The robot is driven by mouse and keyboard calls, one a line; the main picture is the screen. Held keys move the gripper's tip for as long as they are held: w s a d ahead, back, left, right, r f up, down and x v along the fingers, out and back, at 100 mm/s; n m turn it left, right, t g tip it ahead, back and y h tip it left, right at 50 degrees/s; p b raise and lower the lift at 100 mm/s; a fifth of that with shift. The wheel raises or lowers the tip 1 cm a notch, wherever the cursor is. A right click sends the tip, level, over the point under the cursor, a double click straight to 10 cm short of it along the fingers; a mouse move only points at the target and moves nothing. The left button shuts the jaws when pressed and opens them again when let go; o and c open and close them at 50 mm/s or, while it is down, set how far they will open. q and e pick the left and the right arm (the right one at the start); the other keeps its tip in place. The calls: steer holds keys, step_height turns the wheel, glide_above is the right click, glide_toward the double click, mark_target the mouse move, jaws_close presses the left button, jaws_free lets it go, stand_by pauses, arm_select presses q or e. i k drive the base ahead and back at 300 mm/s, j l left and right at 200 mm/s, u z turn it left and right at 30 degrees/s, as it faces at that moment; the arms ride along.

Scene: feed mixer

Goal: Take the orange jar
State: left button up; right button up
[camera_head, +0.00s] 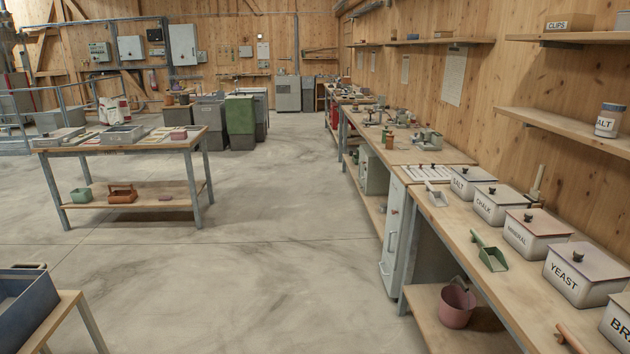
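A small orange-red, jar-like object (390,142) stands on the long wooden workbench (410,152) along the right wall, at mid distance. It is too small to tell for sure whether it is a jar. A small dark green object stands right beside it. Another small orange-brown, jar-like object (184,98) stands farther back, left of the grey bins. Neither of my grippers is in view.
The near right bench holds several labelled white tins, such as YEAST (575,280), and a green scoop (490,256). A pink bucket (456,304) stands on its lower shelf. A table (120,148) stands at left. The concrete floor (270,230) between is clear.

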mark_target(388, 144)
steer(key=i+j, duration=0.1)
steer(key=i, duration=2.3)
steer(key=i+z, duration=0.3)
steer(key=i, duration=0.25)
steer(key=i+j+z, duration=0.35)
steer(key=i, duration=0.15)
steer(key=i+j+z, duration=0.3)
steer(key=i, duration=0.2)
steer(key=i+j+z, duration=0.25)
steer(key=i+j, duration=1.1)
steer(key=j, duration=0.1)
